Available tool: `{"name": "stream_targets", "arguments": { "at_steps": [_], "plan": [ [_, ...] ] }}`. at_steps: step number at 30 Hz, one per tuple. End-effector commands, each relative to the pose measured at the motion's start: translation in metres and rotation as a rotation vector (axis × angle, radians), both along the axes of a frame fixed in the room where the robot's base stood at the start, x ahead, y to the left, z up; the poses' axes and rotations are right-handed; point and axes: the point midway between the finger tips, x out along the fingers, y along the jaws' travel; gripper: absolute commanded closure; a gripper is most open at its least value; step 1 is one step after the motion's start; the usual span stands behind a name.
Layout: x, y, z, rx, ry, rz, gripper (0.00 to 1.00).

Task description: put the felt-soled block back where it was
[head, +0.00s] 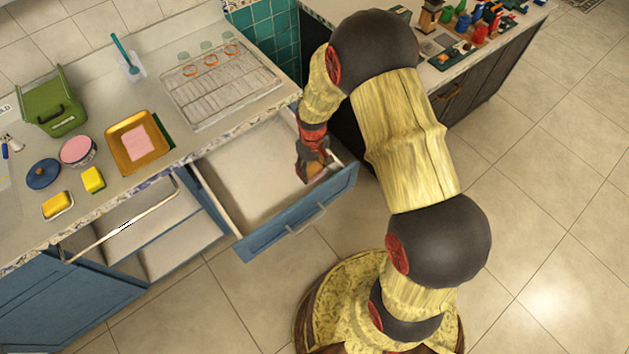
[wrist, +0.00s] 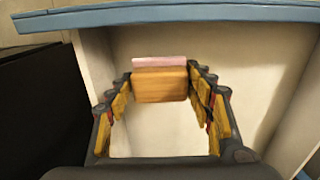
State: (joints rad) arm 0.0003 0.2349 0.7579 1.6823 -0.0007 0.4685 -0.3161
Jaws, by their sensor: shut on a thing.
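The felt-soled block (wrist: 160,88) is a small wooden block with a pink layer along one side. My gripper (wrist: 160,76) is shut on it, with a fingertip at each end of the block. In the head view my gripper (head: 314,168) reaches down at the right end of the open blue drawer (head: 300,222), and the block is mostly hidden there. The drawer's pale inside looks otherwise empty. I cannot tell whether the block touches the drawer floor.
An open cupboard (head: 185,243) is left of the drawer.

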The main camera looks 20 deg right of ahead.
Motion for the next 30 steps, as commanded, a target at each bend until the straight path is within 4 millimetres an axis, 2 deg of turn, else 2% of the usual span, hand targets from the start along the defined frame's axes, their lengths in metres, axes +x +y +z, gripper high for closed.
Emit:
{"name": "stream_targets", "arguments": {
  "at_steps": [1,3,10,15,27,28,30],
  "plan": [
    [0.0,0.0,-0.013,0.0,0.002,0.0,0.75],
    [-0.001,0.0,-0.025,0.0,0.002,-0.001,0.75],
    [-0.001,0.0,-0.046,0.0,0.002,-0.002,0.75],
    [0.0,0.0,-0.069,0.0,0.001,-0.002,0.75],
    [0.0,0.0,-0.074,0.0,0.0,-0.002,0.75],
    [0.0,0.0,-0.075,0.0,0.0,-0.002,0.47],
    [0.0,0.0,-0.074,0.0,0.0,-0.002,0.43]
  ]
}}
